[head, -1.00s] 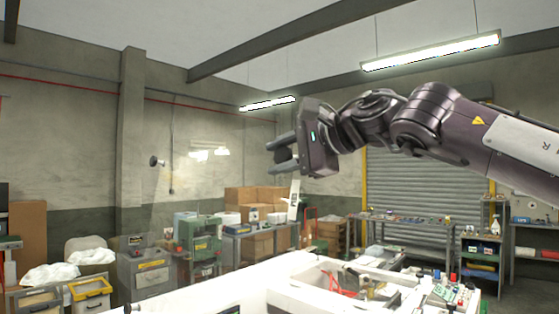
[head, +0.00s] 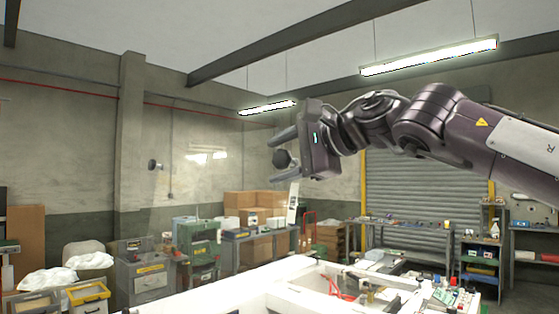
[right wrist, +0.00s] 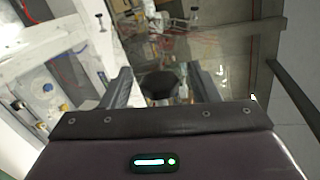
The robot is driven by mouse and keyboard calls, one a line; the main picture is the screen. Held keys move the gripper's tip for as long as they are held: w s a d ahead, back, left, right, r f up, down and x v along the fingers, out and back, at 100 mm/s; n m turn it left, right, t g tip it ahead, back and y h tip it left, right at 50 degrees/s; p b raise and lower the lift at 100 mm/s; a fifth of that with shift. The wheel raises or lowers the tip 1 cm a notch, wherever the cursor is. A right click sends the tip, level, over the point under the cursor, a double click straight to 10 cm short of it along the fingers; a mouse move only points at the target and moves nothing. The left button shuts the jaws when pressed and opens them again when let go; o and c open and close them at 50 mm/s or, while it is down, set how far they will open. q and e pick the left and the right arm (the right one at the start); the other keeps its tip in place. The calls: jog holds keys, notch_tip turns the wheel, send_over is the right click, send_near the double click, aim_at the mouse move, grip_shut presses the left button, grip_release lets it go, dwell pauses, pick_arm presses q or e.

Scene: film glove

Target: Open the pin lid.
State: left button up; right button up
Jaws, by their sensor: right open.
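The pin lid looks like a clear, faintly reflecting panel (head: 212,178) standing up in the head view, with its edges hard to see. A dark round knob (head: 281,158) is at its right, by my right gripper (head: 279,155). Another dark knob (head: 153,164) is at its left. In the right wrist view, the near knob (right wrist: 160,86) sits between the two fingers of my right gripper (right wrist: 160,90), which are apart with gaps on both sides. The clear panel (right wrist: 225,55) spreads beyond it. My left gripper is not in view.
A white machine frame or bench (head: 265,280) with tools and small parts fills the lower middle. A yellow-rimmed bin (head: 88,292), a grey cabinet (head: 142,283) and cardboard boxes (head: 255,205) stand farther back. The air around the right arm looks clear.

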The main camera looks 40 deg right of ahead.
jog(key=b+v, duration=0.2)
jog(key=v, duration=0.5)
jog(key=shift+s+b, duration=0.2)
jog(key=shift+b, duration=0.15)
